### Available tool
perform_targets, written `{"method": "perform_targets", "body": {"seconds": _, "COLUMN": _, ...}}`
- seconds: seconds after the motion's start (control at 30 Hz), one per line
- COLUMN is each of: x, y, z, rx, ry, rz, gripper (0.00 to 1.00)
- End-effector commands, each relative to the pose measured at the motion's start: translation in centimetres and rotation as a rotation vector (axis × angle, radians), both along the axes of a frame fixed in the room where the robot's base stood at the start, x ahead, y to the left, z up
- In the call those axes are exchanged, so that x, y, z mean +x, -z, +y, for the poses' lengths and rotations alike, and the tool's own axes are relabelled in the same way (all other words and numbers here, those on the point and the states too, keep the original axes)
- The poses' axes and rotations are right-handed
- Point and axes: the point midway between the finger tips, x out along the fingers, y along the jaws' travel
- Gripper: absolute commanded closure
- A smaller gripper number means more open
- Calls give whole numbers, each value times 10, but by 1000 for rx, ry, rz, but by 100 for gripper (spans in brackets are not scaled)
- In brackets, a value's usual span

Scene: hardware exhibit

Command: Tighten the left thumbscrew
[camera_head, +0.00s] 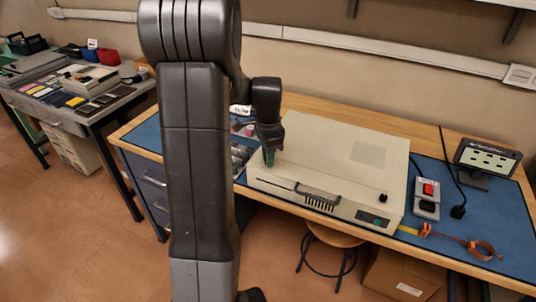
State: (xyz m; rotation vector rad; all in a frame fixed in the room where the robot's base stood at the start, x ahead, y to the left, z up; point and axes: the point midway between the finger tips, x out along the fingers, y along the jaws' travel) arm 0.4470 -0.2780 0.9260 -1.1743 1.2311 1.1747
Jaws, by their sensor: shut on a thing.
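The beige flat equipment case (325,150) sits on the blue mat of the workbench. A black right thumbscrew (383,198) stands on the case top near its front right corner. My gripper (268,159) points down at the front left part of the case top, in the place matching the right thumbscrew. It is shut on the left thumbscrew, which the fingers hide. How far the screw is turned in cannot be seen.
Right of the case are a red-button box (428,189), a small display (487,157) and an orange wrist strap (482,249). A stool (332,237) stands below. My arm hides the bench's left part.

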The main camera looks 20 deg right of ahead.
Motion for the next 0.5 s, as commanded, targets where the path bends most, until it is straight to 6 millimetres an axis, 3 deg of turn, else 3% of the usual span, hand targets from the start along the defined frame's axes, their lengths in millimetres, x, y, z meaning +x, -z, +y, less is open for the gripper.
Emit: {"method": "perform_targets", "body": {"seconds": 0.5, "x": 1, "y": -2, "z": -1, "rx": -2, "ry": 483, "rz": -4, "gripper": 100}}
